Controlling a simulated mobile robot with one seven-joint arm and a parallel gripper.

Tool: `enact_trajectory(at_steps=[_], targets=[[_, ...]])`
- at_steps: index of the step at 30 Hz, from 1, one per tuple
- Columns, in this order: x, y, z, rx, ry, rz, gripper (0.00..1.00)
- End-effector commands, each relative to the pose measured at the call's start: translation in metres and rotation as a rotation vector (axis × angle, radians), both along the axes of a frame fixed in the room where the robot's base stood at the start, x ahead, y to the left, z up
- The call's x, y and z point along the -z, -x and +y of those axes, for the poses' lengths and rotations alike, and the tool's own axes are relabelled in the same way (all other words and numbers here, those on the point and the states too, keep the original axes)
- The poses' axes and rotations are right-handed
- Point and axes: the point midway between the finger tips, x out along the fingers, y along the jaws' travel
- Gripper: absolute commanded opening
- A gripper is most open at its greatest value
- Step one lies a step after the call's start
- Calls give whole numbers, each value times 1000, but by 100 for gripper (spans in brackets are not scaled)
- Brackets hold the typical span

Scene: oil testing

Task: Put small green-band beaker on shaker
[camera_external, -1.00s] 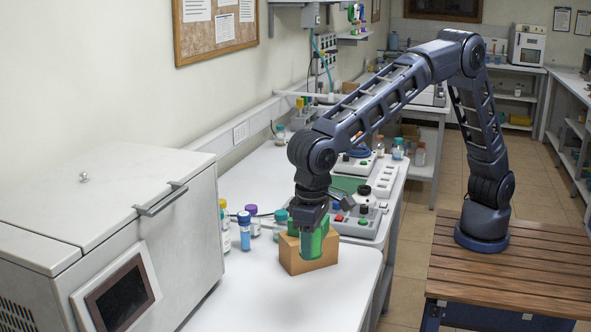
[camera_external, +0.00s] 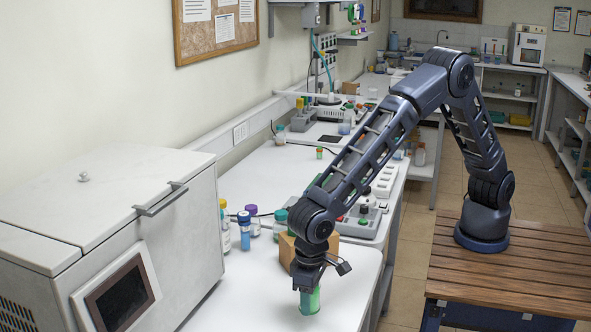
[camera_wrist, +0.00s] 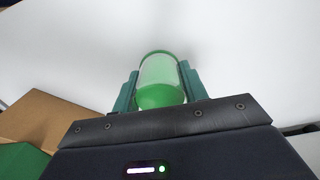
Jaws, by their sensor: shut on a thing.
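My gripper (camera_external: 309,288) points down over the front of the white bench, in front of the cardboard box. It is shut on a green beaker (camera_external: 310,302). In the wrist view the beaker (camera_wrist: 159,82) is clear glass with green at its lower end, between the two teal fingers (camera_wrist: 160,92). Whether its base touches the bench is unclear. A bench device with knobs and red and green buttons (camera_external: 361,224) is partly hidden behind my arm; I cannot tell if it is the shaker.
The cardboard box (camera_external: 287,252) stands just behind my gripper. A large white machine (camera_external: 110,240) fills the left. The bench front (camera_external: 255,295) is clear.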

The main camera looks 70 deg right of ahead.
Motion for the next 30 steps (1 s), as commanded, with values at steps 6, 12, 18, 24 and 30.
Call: enact_trajectory(at_steps=[6, 12, 18, 24, 30], targets=[[29, 0, 0, 0, 1, 0, 17], [32, 0, 0, 0, 0, 0, 17], [35, 0, 0, 0, 1, 0, 17], [35, 0, 0, 0, 1, 0, 65], [35, 0, 0, 0, 1, 0, 65]])
